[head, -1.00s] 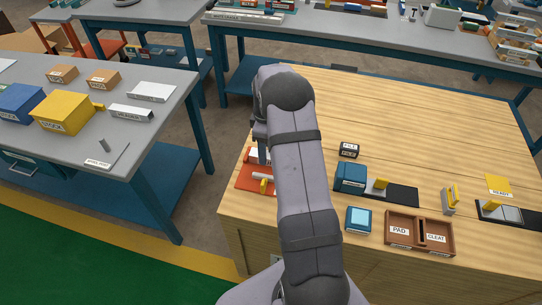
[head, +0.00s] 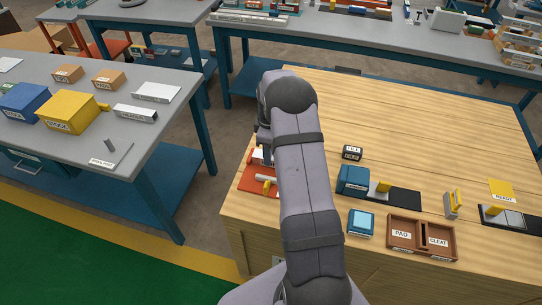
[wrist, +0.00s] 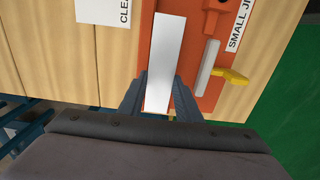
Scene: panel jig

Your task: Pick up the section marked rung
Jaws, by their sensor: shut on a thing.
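A long white section (wrist: 166,62) lies between the two fingers of my gripper (wrist: 160,92) in the wrist view. The gripper is shut on its near end. No marking is readable on the section, so I cannot tell whether it says rung. Below it is the orange jig (wrist: 208,50), labelled SMALL JI..., with a grey-white bar (wrist: 207,66) and a yellow lever (wrist: 231,77) to the right. I cannot tell whether the section is clear of the jig. In the head view the orange jig (head: 247,181) sits at the bench's left edge, and my arm hides the fingers.
The wooden bench (head: 430,120) is mostly clear at the back. To the right of my arm are black FILE blocks (head: 352,153), a blue block (head: 353,178), a light blue box (head: 361,223) and a brown PAD and CLEAT tray (head: 420,251). A grey table stands left.

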